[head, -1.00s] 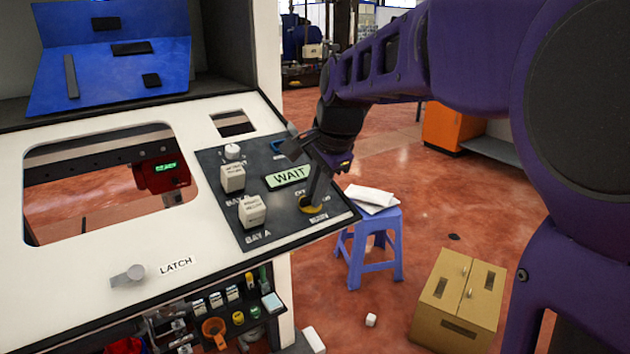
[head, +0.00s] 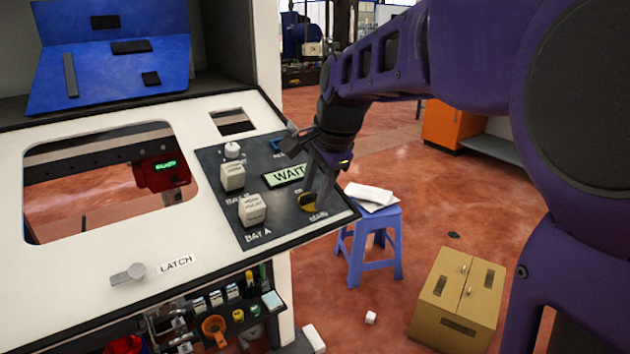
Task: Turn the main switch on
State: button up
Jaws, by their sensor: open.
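The dark control panel (head: 238,218) on the white console carries a yellow and black rotary switch (head: 308,202) at its lower right, which looks like the main switch. My gripper (head: 309,168) is open above the panel's right side. One finger is by the upper edge of the lit WAIT display (head: 280,176); the other comes down right beside the switch and covers part of it and its labels. I cannot tell whether that finger touches the switch, or which way the switch points.
Two white block knobs, an upper one (head: 232,176) and a BAY A one (head: 252,209), stand left of the display. A LATCH lever (head: 128,274) is on the white console face. A blue stool (head: 370,240) and a cardboard box (head: 457,300) stand on the floor to the right.

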jog(key=v, duration=0.7)
jog(key=shift+r, duration=0.25)
jog(key=shift+s, duration=0.15)
